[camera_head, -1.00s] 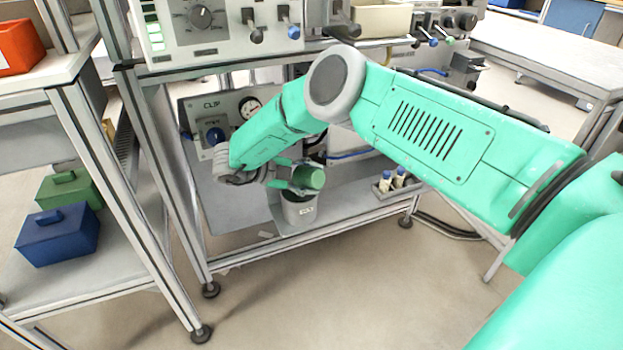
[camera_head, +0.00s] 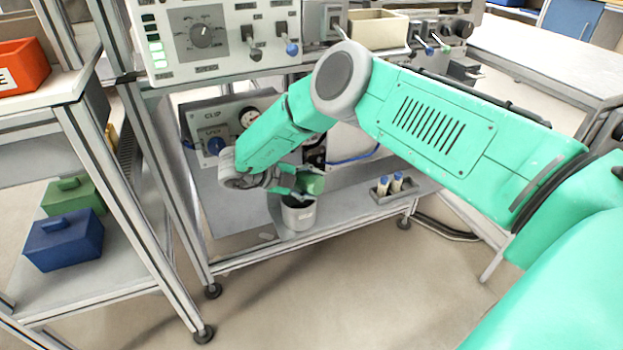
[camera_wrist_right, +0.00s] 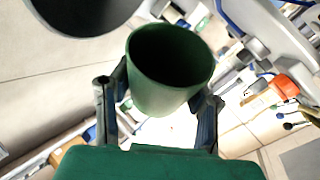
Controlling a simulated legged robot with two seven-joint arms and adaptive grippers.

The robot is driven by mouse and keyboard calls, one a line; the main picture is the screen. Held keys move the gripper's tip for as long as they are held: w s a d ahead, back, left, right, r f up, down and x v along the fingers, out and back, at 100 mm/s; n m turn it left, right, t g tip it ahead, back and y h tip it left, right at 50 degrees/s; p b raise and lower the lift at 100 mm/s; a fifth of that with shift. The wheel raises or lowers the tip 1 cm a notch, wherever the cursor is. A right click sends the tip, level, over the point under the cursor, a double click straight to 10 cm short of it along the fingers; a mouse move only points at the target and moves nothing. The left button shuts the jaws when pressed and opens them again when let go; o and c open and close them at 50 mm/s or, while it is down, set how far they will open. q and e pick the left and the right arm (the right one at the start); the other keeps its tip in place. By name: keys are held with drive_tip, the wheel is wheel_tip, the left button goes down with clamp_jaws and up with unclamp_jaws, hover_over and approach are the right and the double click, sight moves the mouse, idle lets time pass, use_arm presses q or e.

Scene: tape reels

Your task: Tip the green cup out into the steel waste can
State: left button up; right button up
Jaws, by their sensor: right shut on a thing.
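The green cup (camera_head: 313,184) is between the fingers of my right gripper (camera_head: 296,186), just above and behind the steel waste can (camera_head: 298,217) in the head view. The can stands on the low shelf, and my fingers overlap its rim in the picture. In the right wrist view my right gripper (camera_wrist_right: 158,100) is shut on the cup (camera_wrist_right: 165,92) from both sides. The cup's dark mouth shows there, and I see no contents. A dark round opening (camera_wrist_right: 85,14) at the upper left is probably the can's. My left gripper is not in view.
A control panel (camera_head: 222,38) and a beige bin (camera_head: 377,30) are above. Blue (camera_head: 64,243) and green boxes (camera_head: 72,194) are on the left shelf.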

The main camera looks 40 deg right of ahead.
sight(313, 176)
drive_tip(key=shift+r+m+t+y+p, duration=0.35)
drive_tip(key=shift+t+p, duration=0.3)
drive_tip(key=shift+p, duration=0.85)
drive_tip(key=shift+r+m+t+y+p, duration=0.25)
drive_tip(key=shift+m+t+p, duration=0.3)
drive_tip(key=shift+p, duration=0.95)
drive_tip(key=m+t+p, duration=0.1)
drive_tip(key=p, duration=0.1)
drive_tip(key=r+t+y+p, duration=0.1)
drive_tip(key=t+p, duration=0.1)
drive_tip(key=p, duration=0.1)
drive_tip(key=shift+m, duration=0.4)
drive_tip(key=shift+s+r+m+t+y+p, duration=0.1)
drive_tip(key=shift+r+m+t+y+p, duration=0.2)
drive_tip(key=shift+m+t+p, duration=0.55)
drive_tip(key=shift+t+p, duration=0.45)
drive_tip(key=shift+t, duration=0.1)
drive_tip(key=shift+r+m+t, duration=0.15)
drive_tip(key=shift+m+t, duration=0.4)
drive_tip(key=shift+t, duration=0.45)
drive_tip(key=shift+m+t+y, duration=0.3)
drive_tip(key=shift+m+t, duration=0.1)
drive_tip(key=shift+t, duration=0.1)
drive_tip(key=shift+r+m+t+b, duration=0.25)
drive_tip(key=shift+m+t+b, duration=0.45)
drive_tip(key=shift+t+b, duration=0.3)
drive_tip(key=shift+r+m+t+b, duration=0.3)
drive_tip(key=shift+r+m+t, duration=0.1)
drive_tip(key=shift+t, duration=0.2)
drive_tip(key=shift+r, duration=0.1)
